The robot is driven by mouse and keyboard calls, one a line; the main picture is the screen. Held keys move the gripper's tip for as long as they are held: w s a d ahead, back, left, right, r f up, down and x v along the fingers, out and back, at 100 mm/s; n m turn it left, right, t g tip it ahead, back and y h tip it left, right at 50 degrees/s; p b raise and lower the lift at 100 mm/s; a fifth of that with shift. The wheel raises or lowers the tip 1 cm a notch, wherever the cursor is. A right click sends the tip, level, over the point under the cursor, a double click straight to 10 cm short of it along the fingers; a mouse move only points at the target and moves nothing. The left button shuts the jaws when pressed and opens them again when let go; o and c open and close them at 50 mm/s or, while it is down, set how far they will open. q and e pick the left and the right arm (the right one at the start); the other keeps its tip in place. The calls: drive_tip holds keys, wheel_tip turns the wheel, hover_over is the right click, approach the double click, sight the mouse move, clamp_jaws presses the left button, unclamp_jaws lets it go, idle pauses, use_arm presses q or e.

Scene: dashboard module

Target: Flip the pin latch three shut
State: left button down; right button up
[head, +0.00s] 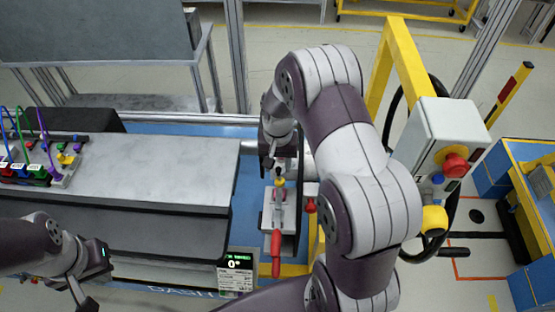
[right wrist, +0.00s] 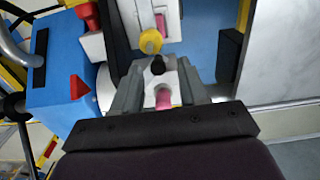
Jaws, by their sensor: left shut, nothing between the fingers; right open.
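A latch fixture (head: 279,213) with a pale plate stands right of the grey dashboard module. It carries a long red handle (head: 276,250) pointing to the front and a small yellow knob (head: 280,182) at its back end. I cannot tell which latch is number three. My right gripper (head: 273,168) is over the back of this fixture, pointing down. In the right wrist view its fingers (right wrist: 157,85) are apart, on either side of a pale part with a pink pin (right wrist: 163,98); the yellow knob (right wrist: 150,41) lies just beyond. My left gripper (head: 88,292) is shut and empty, low at the left.
The dashboard module (head: 150,170) fills the left of the blue table, with coloured plugs and cables (head: 40,165) at its far left. A grey control box with a red button (head: 455,165) stands right of my right arm. A small red knob (head: 310,205) is beside the fixture.

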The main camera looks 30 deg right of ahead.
drive_tip(key=shift+s+f, duration=0.15)
drive_tip(key=shift+f, duration=0.05)
drive_tip(key=shift+s+a, duration=0.1)
drive_tip(key=shift+s, duration=0.1)
use_arm(q)
drive_tip(key=shift+s+r, duration=0.15)
drive_tip(key=shift+s, duration=0.1)
use_arm(e)
drive_tip(key=shift+w, duration=0.15)
clamp_jaws()
drive_tip(key=shift+w, duration=0.1)
use_arm(q)
drive_tip(key=shift+f+b, duration=0.85)
use_arm(e)
drive_tip(key=shift+w+d+m, duration=0.15)
drive_tip(key=shift+w+m, duration=0.55)
drive_tip(key=shift+m, duration=0.85)
drive_tip(key=shift+w+d+m, duration=0.1)
drive_tip(key=shift+w+m, duration=0.6)
drive_tip(key=shift+m, duration=0.8)
drive_tip(key=shift+w+d+m, duration=0.15)
drive_tip(key=shift+w+m, duration=0.55)
drive_tip(key=shift+m, duration=0.85)
drive_tip(key=shift+r, duration=0.1)
unclamp_jaws()
